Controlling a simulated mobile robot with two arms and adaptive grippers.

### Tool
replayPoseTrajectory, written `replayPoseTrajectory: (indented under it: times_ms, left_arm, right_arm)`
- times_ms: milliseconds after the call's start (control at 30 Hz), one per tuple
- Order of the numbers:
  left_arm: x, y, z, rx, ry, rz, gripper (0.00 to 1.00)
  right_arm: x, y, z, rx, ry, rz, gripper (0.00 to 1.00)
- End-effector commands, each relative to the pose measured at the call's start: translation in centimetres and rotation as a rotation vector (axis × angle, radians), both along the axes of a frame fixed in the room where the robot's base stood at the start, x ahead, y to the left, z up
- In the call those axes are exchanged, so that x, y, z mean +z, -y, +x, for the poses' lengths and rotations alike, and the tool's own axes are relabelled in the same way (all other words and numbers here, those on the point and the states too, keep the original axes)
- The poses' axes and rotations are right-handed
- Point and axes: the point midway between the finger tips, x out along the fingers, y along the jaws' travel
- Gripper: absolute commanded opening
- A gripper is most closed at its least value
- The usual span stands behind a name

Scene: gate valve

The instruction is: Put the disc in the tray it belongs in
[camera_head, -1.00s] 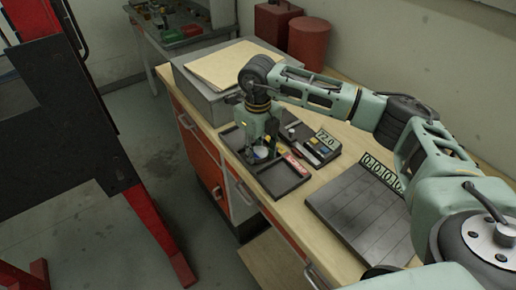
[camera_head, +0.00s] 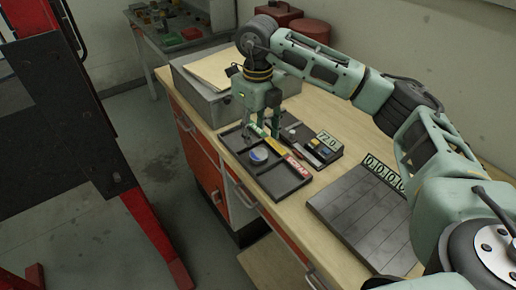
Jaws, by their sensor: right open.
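A small round disc (camera_head: 259,154), white-blue on top, lies in the middle part of a dark divided tray set (camera_head: 286,181) on the bench. Green (camera_head: 256,130), yellow (camera_head: 276,146) and red (camera_head: 297,163) labels run along the set's back edge; the disc lies in front of the yellow one. My right gripper (camera_head: 262,134) points down, open and empty, above and behind the disc near the green label. It is apart from the disc. My left gripper is not in view.
A device with a number display (camera_head: 328,140) stands just behind the trays. A grey slatted plate (camera_head: 358,213) with digit cards lies to the right. A grey box (camera_head: 205,92) with a folder stands at the back left. Red canisters (camera_head: 308,34) are behind my arm.

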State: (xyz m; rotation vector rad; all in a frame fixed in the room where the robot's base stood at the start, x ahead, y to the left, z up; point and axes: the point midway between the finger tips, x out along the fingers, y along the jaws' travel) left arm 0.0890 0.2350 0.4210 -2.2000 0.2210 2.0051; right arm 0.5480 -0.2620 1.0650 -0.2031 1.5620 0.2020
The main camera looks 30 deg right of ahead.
Motion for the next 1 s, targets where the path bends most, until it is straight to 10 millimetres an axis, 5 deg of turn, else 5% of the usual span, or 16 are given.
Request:
replayPoseTrajectory:
  times_ms: [300, 867, 1000]
  left_arm:
    - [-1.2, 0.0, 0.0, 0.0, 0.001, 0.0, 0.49]
    - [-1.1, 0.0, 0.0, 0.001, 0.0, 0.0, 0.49]
    - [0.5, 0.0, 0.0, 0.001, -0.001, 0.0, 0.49]
  right_arm:
    - [4.1, 0.0, 0.1, -0.001, 0.001, 0.0, 0.44]
    - [4.5, 0.0, 0.0, 0.0, 0.0, 0.0, 0.44]
    - [6.1, 0.0, 0.0, 0.0, 0.0, 0.0, 0.44]
